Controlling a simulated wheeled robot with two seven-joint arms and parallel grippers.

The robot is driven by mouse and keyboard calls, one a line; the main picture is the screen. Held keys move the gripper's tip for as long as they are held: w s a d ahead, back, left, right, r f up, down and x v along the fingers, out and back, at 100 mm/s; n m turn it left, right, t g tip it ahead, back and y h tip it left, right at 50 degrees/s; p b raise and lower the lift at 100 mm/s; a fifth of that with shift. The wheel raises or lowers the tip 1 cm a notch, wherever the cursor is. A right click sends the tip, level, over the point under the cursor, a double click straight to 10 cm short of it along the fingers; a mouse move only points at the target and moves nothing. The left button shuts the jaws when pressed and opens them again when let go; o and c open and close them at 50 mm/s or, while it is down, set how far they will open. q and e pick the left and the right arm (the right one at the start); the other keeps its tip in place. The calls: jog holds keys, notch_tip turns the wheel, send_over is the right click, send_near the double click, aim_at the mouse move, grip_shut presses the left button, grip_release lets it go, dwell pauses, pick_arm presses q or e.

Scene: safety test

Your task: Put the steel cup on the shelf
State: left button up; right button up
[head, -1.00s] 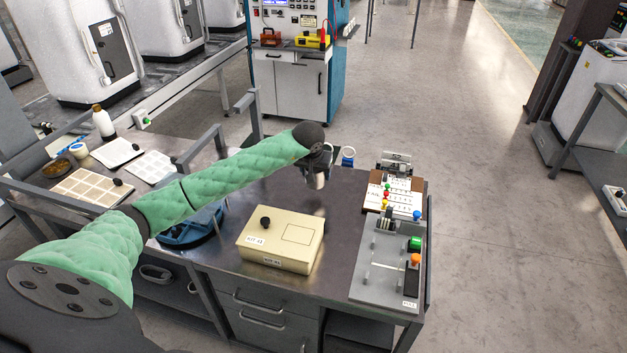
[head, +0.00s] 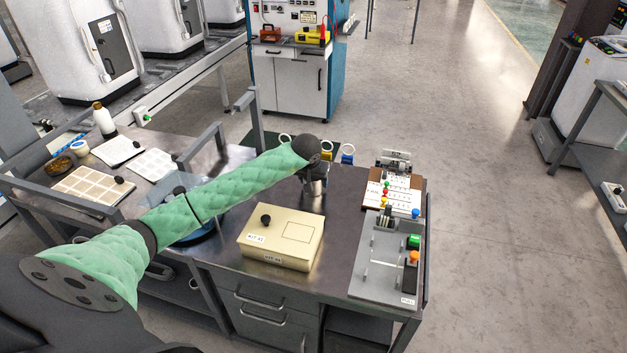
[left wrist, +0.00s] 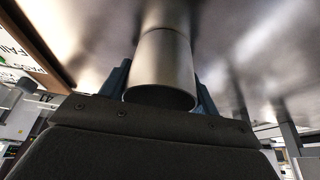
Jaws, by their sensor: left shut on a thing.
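The steel cup (head: 317,189) is a small shiny cylinder at the back middle of the metal worktable, behind the beige box. My left gripper (head: 315,179) points down and is shut on the cup. In the left wrist view the cup (left wrist: 163,72) stands between the two fingers (left wrist: 163,92), its rim towards the camera. Its far end meets its own reflection in the tabletop (left wrist: 240,30), so it is at or very near the surface; I cannot tell if it touches. I cannot make out a shelf with certainty. My right gripper is out of view.
The beige box (head: 281,237) with a black knob stands in front of the cup. A grey fixture (head: 385,265) and a board with coloured knobs (head: 390,190) stand to the right. Coloured ring-topped items (head: 347,152) are behind my gripper. The tabletop right of the cup is bare.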

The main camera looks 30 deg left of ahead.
pick_arm(q)
jog(key=o, duration=1)
